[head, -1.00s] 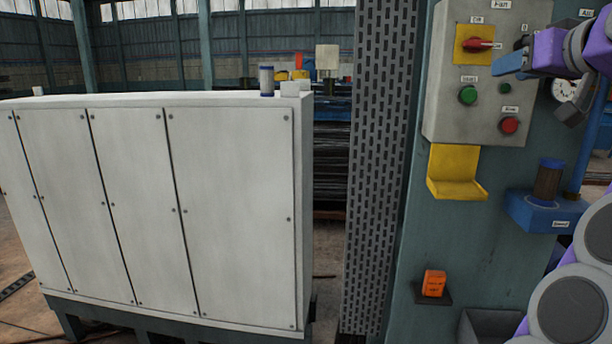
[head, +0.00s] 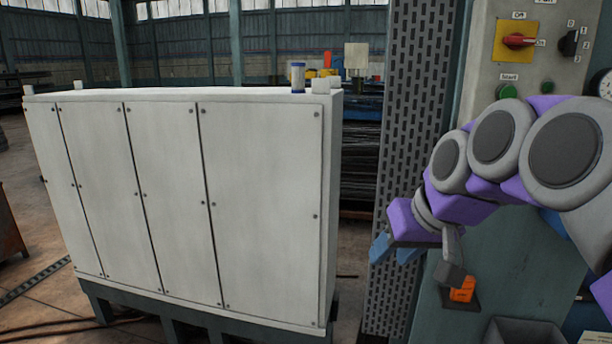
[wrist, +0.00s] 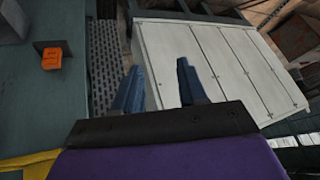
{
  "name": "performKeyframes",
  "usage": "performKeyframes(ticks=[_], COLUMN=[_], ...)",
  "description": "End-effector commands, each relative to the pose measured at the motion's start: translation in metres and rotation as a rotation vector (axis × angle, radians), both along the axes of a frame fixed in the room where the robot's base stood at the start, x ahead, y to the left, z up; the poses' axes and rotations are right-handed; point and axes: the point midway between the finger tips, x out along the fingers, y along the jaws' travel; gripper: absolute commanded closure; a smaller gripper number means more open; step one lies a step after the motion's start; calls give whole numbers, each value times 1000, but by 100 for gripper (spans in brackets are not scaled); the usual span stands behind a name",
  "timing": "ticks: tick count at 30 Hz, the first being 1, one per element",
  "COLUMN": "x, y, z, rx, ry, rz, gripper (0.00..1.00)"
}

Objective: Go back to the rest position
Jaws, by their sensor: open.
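My gripper (head: 396,249) is in the head view at right of centre, in front of the perforated grey column and the lower part of the teal panel. In the wrist view its two blue fingers (wrist: 158,88) stand apart with nothing between them. My purple and grey arm reaches in from the right and covers much of the panel. The control box (head: 533,50) shows its red switch on a yellow plate, a black selector and a green button; its lower part is hidden.
The perforated column (head: 413,110) stands between the cabinet and panel. An orange block (head: 463,291) sits on a small ledge, partly behind my arm; it shows in the wrist view (wrist: 52,58).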

Motion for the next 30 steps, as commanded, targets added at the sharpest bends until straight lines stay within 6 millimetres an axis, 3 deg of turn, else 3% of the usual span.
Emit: performKeyframes(ticks=[1, 8, 18, 24, 30], x=[-16, -86, -211, -260, -271], y=[7, 20, 10, 0, -2], z=[-21, -106, -218, -253, -260], rx=[-16, -89, -197, -234, -241], ry=[49, 247, 531, 629, 651], rz=[5, -10, -78, -115, -126], gripper=[58, 58, 58, 58, 58])
